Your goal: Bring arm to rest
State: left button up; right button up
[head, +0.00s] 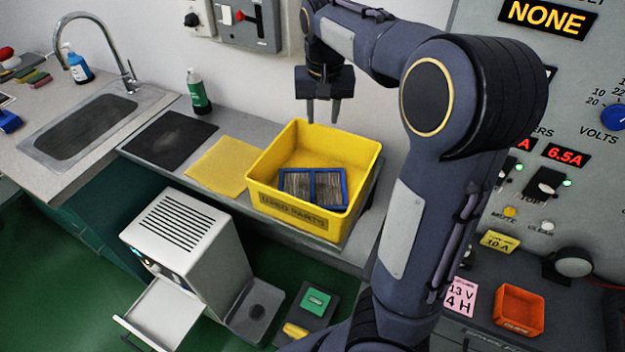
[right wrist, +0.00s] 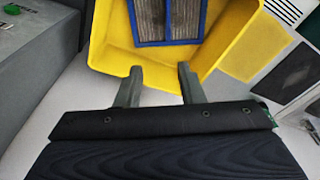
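My right gripper (head: 323,108) hangs in the head view above the far edge of a yellow bin marked "USED PARTS" (head: 293,220). Its two fingers point down and stand apart with nothing between them. In the right wrist view the right gripper (right wrist: 157,84) shows the same gap, with the yellow bin (right wrist: 110,40) beyond it. A blue-framed filter (head: 312,188) with grey pleats lies in the bin, apart from the fingers. It also shows in the right wrist view (right wrist: 170,20). My left gripper is in neither view.
A sink with a tap (head: 80,128), a dark mat (head: 167,140) and a yellow cloth (head: 224,164) lie left of the bin. A white machine with an open drawer (head: 190,245) stands below. A control panel (head: 570,130) and an orange tray (head: 518,309) are at right.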

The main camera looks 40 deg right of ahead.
notch_tip(320, 180, up, 2)
jog(key=shift+s+r, duration=0.1)
dwell(0.4)
jog(key=s+a+f+n+t+y, duration=0.2)
jog(key=s+a+f, duration=0.2)
jog(key=s+a, duration=0.4)
jog(key=s+a+f+n+t+y, duration=0.2)
jog(key=s+a+f+n, duration=0.1)
jog(key=s+a, duration=0.6)
jog(key=s+f, duration=0.1)
jog(key=s, duration=0.2)
jog(key=shift+s+f+y, duration=0.25)
jog(key=shift+s+y, duration=0.05)
jog(key=shift+s, duration=0.1)
